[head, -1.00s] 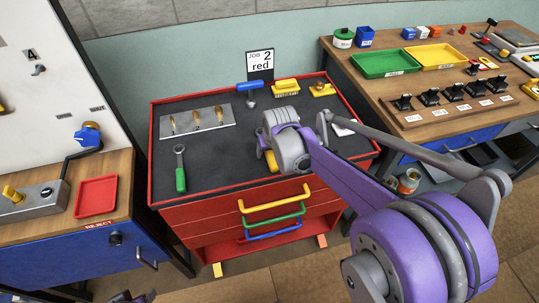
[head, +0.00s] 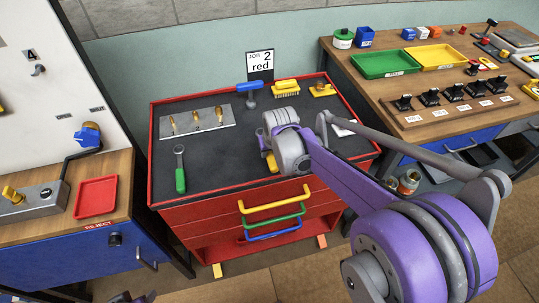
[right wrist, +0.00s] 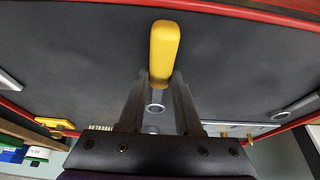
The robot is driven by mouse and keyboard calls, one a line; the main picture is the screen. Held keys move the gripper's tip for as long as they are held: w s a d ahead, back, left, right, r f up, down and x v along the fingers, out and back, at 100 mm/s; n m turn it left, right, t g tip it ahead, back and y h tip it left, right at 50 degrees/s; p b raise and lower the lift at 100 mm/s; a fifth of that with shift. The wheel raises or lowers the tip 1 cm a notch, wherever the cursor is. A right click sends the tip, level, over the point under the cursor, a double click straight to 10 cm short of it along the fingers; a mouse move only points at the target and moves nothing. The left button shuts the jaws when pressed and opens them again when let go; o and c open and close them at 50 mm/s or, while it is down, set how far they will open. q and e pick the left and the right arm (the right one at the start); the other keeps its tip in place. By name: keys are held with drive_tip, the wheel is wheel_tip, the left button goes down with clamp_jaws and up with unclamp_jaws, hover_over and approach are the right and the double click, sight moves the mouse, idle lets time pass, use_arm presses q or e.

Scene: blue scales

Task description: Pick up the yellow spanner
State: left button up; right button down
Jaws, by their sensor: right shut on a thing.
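The yellow spanner (right wrist: 164,50) shows in the right wrist view as a yellow handle pointing up the picture. The near end of its handle is between the fingers of my right gripper (right wrist: 158,105), which is shut on it. In the head view, part of the yellow spanner (head: 271,162) shows just left of my right wrist, over the dark top of the red tool chest. My right gripper's fingers are mostly hidden there behind the wrist. A dark tip of my left gripper (head: 132,298) shows at the bottom edge, too little to tell its state.
The red tool chest (head: 152,150) also holds a green-handled spanner (head: 180,178), a grey plate (head: 228,115) with yellow-handled tools, a blue tool (head: 249,87) and yellow brushes (head: 286,87). A bench (head: 455,60) with trays stands right, a panel bench (head: 122,185) left.

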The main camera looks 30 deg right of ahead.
sight(270, 154)
drive_tip(key=shift+r, duration=0.1)
wheel_tip(270, 154, up, 10)
drive_tip(key=p, duration=0.1)
drive_tip(key=shift+r, duration=0.2)
idle(0.9)
